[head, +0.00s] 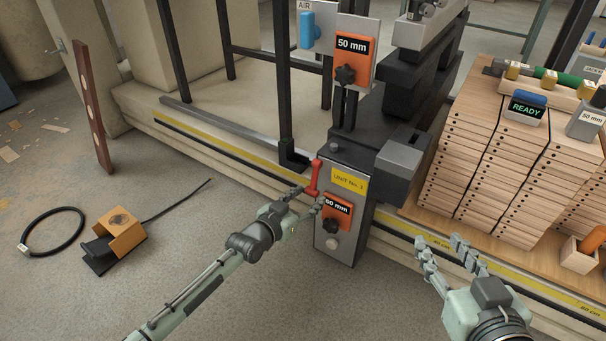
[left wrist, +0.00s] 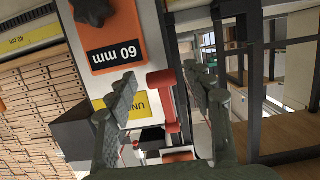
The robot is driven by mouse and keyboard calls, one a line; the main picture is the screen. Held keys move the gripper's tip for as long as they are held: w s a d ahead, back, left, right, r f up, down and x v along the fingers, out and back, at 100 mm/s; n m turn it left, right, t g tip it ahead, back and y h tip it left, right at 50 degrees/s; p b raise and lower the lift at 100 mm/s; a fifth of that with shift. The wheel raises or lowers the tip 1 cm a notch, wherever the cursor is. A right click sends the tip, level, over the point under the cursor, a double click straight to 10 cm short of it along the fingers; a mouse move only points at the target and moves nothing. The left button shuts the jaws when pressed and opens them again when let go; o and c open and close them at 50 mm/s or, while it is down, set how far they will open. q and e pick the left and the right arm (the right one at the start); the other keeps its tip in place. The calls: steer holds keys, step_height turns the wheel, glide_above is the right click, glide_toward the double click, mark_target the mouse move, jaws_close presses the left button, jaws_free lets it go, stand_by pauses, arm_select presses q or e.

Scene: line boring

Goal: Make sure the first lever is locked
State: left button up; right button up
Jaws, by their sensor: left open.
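The red lever (head: 314,178) stands roughly upright at the left side of the grey unit (head: 345,225), which has a yellow "UNIT No. 1" label (head: 349,183). My left gripper (head: 307,199) is open at the lever's lower end, in front of the unit. In the left wrist view the red lever (left wrist: 166,108) appears between the two open fingers (left wrist: 162,82), with no clear contact on either side. Whether the lever is locked cannot be told. My right gripper (head: 438,241) is open and empty, low at the right, away from the lever.
An orange "60 mm" plate (head: 343,207) with a black knob sits just right of my left gripper. Above is an orange "50 mm" plate (head: 352,50). Stacked wooden boards (head: 480,150) stand at the right. A pedal (head: 125,232) and black ring (head: 52,232) lie on the floor.

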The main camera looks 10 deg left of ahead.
arm_select(q)
steer(key=shift+r, duration=0.1)
steer(key=shift+p+v, duration=1)
steer(key=shift+v, duration=0.1)
steer(key=shift+p+v, duration=0.6)
steer(key=shift+v, duration=0.25)
steer(key=shift+s, duration=0.1)
steer(key=p+v, duration=0.3)
steer(key=v, duration=0.1)
